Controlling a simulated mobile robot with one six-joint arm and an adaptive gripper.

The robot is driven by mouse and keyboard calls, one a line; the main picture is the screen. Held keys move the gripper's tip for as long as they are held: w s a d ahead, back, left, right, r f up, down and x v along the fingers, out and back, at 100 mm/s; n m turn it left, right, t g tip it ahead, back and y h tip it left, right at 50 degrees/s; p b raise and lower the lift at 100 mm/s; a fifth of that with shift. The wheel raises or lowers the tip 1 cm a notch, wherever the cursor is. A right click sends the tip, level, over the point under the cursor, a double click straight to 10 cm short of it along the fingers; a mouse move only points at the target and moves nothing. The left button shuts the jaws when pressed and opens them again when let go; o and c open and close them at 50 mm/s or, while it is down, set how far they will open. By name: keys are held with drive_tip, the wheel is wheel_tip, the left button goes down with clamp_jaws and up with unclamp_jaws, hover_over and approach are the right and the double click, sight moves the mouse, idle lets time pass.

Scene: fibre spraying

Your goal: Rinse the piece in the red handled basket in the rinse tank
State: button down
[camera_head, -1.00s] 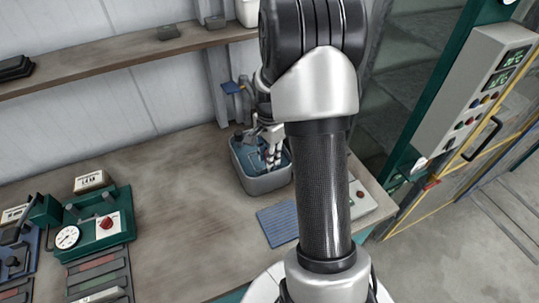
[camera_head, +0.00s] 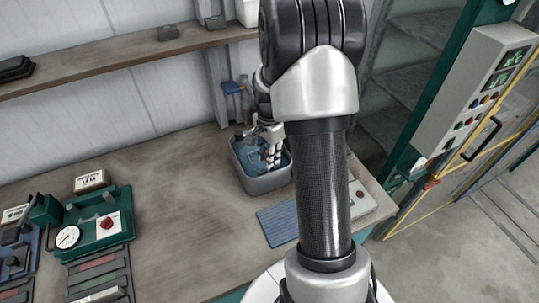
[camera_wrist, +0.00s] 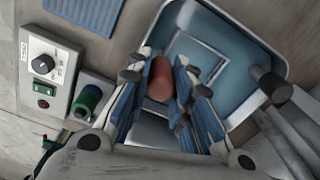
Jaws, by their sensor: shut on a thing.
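The rinse tank (camera_head: 268,184) is a grey tub with a blue inside, standing on the bench at its back right. In the wrist view the tank (camera_wrist: 262,92) fills the upper right, with a pale square outline at its bottom. My gripper (camera_head: 272,157) is over or inside the tank opening. In the wrist view my gripper (camera_wrist: 162,68) is shut on the red handle (camera_wrist: 160,80), between its blue-padded fingers. The basket below the handle and the piece are mostly hidden by the fingers, so I cannot tell how deep they sit.
A blue ribbed mat (camera_head: 278,224) lies in front of the tank. A small control box (camera_head: 360,200) with a red button stands to its right. A green device with a gauge (camera_head: 98,226) is at the left. The bench middle is clear; a shelf (camera_head: 120,63) runs above.

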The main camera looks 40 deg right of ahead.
drive_tip(key=shift+f+b, duration=0.75)
drive_tip(key=shift+f, duration=0.3)
drive_tip(key=shift+r+p, duration=4.5)
drive_tip(key=shift+r, duration=1.6)
